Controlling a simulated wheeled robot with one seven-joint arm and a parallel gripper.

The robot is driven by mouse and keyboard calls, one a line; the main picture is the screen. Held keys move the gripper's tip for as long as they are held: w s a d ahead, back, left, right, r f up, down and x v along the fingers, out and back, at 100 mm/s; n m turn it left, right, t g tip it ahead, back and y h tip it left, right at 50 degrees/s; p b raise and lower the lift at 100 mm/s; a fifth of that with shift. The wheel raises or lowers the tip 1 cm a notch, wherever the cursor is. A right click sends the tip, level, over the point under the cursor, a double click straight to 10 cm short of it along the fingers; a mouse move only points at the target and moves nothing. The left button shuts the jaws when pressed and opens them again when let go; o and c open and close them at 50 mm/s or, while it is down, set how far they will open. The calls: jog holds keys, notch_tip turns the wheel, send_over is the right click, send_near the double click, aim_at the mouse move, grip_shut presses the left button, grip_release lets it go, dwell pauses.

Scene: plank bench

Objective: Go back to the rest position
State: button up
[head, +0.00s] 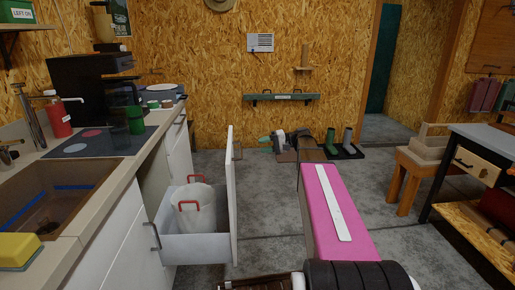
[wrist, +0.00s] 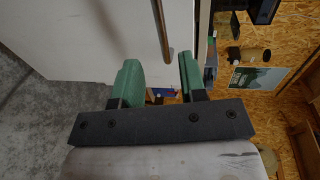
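My gripper (wrist: 159,75) shows in the wrist view with two green fingers spread apart. The gap between them looks empty. A pale panel (wrist: 90,35) fills the upper left of the wrist view, with a metal bar handle (wrist: 160,28) on it. The handle's lower end appears just beyond the fingertips; I cannot tell whether they touch. In the head view my pink arm link reaches forward at the lower middle, and my gripper cannot be made out there.
An open drawer (head: 232,190) juts out left of my arm, holding a white bin (head: 198,210) with red handles. A counter with a sink (head: 50,190) runs along the left. A wooden stool (head: 412,165) and workbench (head: 480,145) stand right. Boots (head: 339,145) are by the back wall.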

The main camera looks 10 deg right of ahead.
dwell(0.3)
jog(key=s+a+f+m+h, duration=0.1)
jog(key=s+a+f+h, duration=0.2)
jog(key=f, duration=0.4)
jog(key=s+a+f+h, duration=0.1)
jog(key=s+f+h, duration=0.2)
jog(key=s+f, duration=0.4)
jog(key=s+d+f+n+g+h, duration=0.1)
jog(key=s+d+f+n+h, duration=0.1)
jog(key=s+f+h, duration=0.7)
notch_tip(320, 180, down, 3)
jog(key=shift+s+d+f+h, duration=0.1)
jog(key=shift+s+d+h, duration=0.3)
jog(key=shift+s+d, duration=0.55)
